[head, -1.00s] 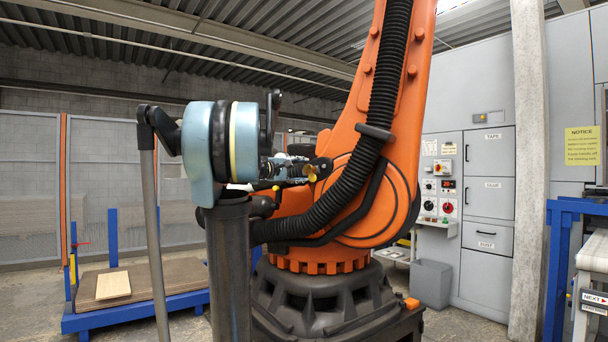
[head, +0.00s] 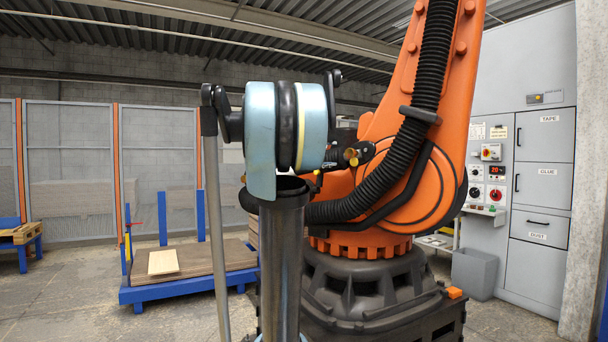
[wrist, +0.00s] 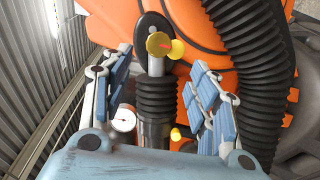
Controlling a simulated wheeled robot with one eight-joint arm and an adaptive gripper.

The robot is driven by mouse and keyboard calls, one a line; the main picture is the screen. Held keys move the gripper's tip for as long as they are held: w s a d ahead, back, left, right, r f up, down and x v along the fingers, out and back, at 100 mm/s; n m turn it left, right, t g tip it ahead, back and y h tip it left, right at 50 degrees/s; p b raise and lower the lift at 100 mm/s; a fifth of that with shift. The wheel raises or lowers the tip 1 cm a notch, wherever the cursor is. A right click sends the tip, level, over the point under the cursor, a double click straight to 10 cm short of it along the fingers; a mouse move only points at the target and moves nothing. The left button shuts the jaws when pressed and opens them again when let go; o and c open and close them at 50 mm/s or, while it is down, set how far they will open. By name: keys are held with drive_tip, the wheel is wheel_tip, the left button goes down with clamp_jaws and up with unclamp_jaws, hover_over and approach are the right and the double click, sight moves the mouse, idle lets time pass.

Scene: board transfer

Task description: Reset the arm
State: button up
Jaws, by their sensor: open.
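My gripper (wrist: 158,105) shows in the wrist view, its two blue-and-white fingers spread wide apart with no object held between them. Behind the gap are a black ribbed boot and brass-coloured fittings on the big orange machine. In the head view my arm (head: 284,130), blue and black, is folded at the middle above a dark column. The gripper's fingers are hidden behind it there.
A large orange robot arm (head: 390,160) on a dark base stands close ahead. A light board (head: 163,262) lies on a brown stack on a blue frame (head: 190,290) at left. Grey cabinets (head: 543,180) stand at right.

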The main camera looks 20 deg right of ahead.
drive_tip(key=s+a+f+m+y, duration=0.1)
drive_tip(key=s+a+f+y, duration=0.5)
drive_tip(key=f, duration=1.1)
drive_tip(key=s+a+f+g+y, duration=0.1)
drive_tip(key=s+a+f+y, duration=0.4)
drive_tip(key=s+a+f, duration=0.8)
drive_tip(key=s+a+f+m+y, duration=0.1)
drive_tip(key=s+a+f+y, duration=0.5)
drive_tip(key=a+f, duration=0.9)
drive_tip(key=s+f, duration=0.3)
drive_tip(key=f, duration=0.2)
drive_tip(key=shift+s+a+f+m+g+y, duration=0.15)
drive_tip(key=shift+s+f+m+g+y, duration=0.15)
drive_tip(key=shift+s+g, duration=0.1)
